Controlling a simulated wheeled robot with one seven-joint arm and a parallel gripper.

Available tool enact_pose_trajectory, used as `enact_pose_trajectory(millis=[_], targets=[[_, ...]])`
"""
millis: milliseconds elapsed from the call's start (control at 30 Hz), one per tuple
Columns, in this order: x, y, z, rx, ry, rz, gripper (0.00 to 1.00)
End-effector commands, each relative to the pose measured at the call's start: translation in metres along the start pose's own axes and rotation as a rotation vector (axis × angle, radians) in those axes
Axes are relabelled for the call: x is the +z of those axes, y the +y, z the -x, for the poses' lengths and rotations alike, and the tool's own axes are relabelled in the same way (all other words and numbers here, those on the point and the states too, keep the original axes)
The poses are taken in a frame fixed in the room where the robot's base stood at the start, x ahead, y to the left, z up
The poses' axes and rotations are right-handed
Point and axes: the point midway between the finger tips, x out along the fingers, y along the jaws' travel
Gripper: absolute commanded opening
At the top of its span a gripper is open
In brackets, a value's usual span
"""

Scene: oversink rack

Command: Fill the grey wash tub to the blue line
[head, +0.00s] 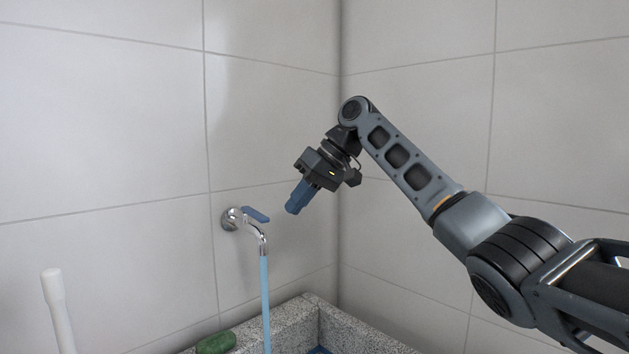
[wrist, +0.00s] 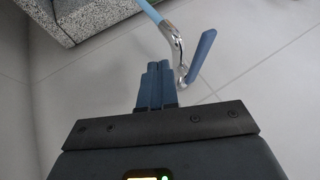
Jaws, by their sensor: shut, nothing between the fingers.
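The chrome wall tap (head: 233,219) with a blue lever (head: 256,214) is on the left wall. A light blue stream of water (head: 265,300) falls from its spout. In the wrist view the lever (wrist: 201,56) and spout (wrist: 172,36) are just beyond my fingers, to the right. My gripper (head: 293,209) is shut and empty, its blue fingers pointing down-left, to the right of the lever and apart from it in the head view. Its fingers (wrist: 158,66) are together in the wrist view. The grey wash tub and its blue line cannot be made out; the stream's lower end is out of frame.
A speckled stone sink (head: 290,318) stands below the tap, with a small blue patch inside at the frame's bottom edge. A green soap-like block (head: 216,343) lies on its left rim. A white handle (head: 57,305) stands at far left. Tiled walls meet behind my arm.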

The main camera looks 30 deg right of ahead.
Motion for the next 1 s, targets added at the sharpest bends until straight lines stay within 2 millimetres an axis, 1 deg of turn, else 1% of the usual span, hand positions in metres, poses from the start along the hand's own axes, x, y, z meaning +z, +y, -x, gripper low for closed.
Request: enact_pose_trajectory(millis=[33, 100, 300, 467, 767, 1000], targets=[[0.000, 0.000, -0.009, -0.001, -0.002, 0.000, 0.00], [0.000, -0.013, -0.012, 0.000, 0.000, 0.003, 0.00], [0.000, -0.030, -0.021, 0.001, 0.001, 0.001, 0.00], [0.000, -0.035, -0.024, 0.002, 0.000, -0.001, 0.00], [0.000, -0.035, -0.024, 0.001, 0.000, 0.000, 0.00], [0.002, -0.053, -0.030, -0.003, 0.000, 0.002, 0.00]])
